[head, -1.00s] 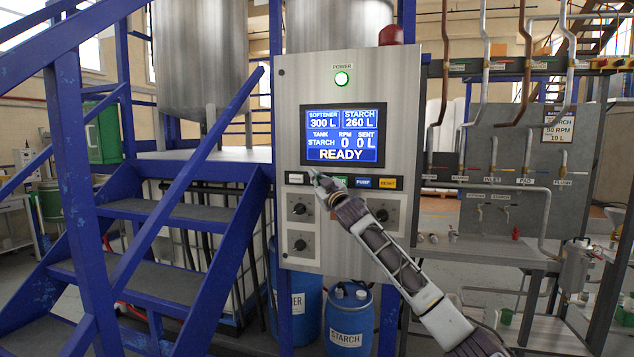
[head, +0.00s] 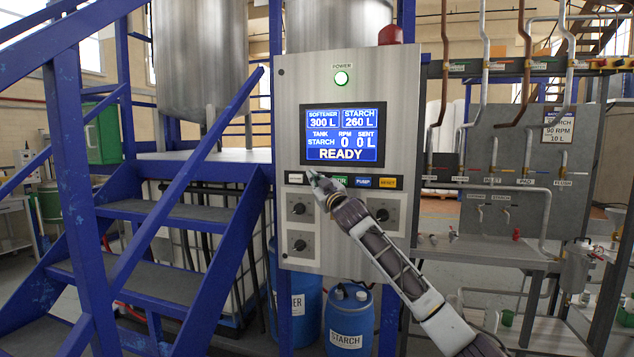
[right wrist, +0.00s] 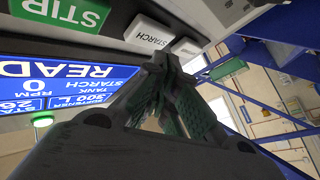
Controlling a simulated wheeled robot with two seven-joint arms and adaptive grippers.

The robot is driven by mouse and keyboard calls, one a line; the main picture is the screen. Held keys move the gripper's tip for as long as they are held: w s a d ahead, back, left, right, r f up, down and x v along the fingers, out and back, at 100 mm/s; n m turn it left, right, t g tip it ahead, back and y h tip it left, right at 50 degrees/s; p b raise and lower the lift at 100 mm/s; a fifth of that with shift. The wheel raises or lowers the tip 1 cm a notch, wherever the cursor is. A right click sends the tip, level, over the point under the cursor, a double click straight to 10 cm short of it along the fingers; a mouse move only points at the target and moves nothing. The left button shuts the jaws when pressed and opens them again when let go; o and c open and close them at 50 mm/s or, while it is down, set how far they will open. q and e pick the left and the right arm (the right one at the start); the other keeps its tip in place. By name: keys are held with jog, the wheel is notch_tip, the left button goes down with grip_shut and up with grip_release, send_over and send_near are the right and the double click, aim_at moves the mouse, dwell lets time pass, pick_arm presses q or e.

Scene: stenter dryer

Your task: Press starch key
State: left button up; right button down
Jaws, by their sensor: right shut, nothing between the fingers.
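The white STARCH key (right wrist: 150,35) shows in the right wrist view, between the green STIR key (right wrist: 62,12) and another white key (right wrist: 190,54). In the head view my right gripper hides most of it. My right gripper (head: 312,175) is shut and empty, its tips at the key row below the display. In the right wrist view the fingertips (right wrist: 163,66) lie close to the STARCH key's lower right side; I cannot tell whether they touch it. The display (head: 342,135) reads TANK STARCH, RPM 0, SENT 0 L, READY. My left gripper is not in view.
The blue PUMP key (head: 363,182) and yellow RESET key (head: 387,183) sit right of the gripper. Dark knobs (head: 299,209) are below. The steel cabinet (head: 400,130) has a lit green POWER lamp (head: 342,78). Blue stairs (head: 165,210) stand at left.

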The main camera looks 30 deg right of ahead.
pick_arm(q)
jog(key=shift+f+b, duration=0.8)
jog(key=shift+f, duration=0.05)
pick_arm(e)
jog(key=s+a, duration=0.3)
jog(key=shift+a, duration=0.3)
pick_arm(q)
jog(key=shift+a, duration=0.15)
